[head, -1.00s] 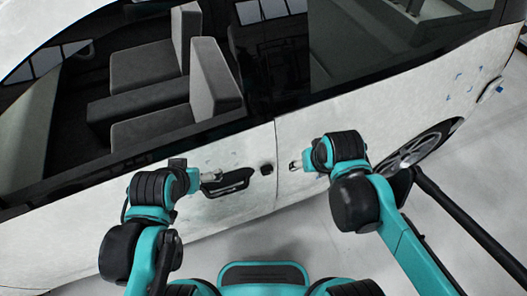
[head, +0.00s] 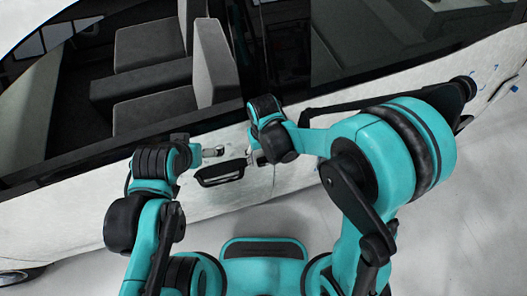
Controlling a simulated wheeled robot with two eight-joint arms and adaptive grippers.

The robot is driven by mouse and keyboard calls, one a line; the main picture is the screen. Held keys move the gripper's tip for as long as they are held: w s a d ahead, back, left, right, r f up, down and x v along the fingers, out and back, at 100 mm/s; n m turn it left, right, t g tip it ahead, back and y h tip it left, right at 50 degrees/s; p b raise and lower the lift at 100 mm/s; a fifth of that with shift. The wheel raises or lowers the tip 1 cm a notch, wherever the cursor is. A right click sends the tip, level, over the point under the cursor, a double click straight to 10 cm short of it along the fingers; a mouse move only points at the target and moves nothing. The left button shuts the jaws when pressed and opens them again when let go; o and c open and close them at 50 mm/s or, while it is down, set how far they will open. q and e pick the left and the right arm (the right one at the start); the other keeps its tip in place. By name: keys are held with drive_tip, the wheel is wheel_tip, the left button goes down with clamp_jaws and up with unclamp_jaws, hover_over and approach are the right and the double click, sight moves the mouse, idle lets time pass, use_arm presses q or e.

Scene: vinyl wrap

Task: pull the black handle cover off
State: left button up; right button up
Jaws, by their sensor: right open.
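The black handle cover (head: 220,174) is on the white car door, below the window line. It is a long dark loop shape, slightly tilted, with its right end higher. My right gripper (head: 254,158) is open, just right of and slightly above the cover's right end; I cannot tell whether it touches. My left gripper (head: 214,151) points right and sits just above the cover in the picture, apart from it. Its fingers are too small to tell open from shut.
The white car (head: 60,215) fills the space ahead, with dark windows and grey seats (head: 150,85) inside. My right arm covers much of the rear side. Pale floor (head: 470,220) is free at the lower right.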

drive_tip(key=shift+f+b, duration=0.35)
drive_tip(key=shift+f, duration=1.1)
drive_tip(key=c, duration=1.4)
drive_tip(key=shift+s+d+r, duration=0.15)
drive_tip(key=shift+s+d, duration=0.05)
drive_tip(key=shift+s, duration=0.4)
drive_tip(key=s+d+r, duration=0.1)
drive_tip(key=s+d, duration=0.1)
drive_tip(key=s, duration=0.4)
drive_tip(key=shift+s, duration=0.25)
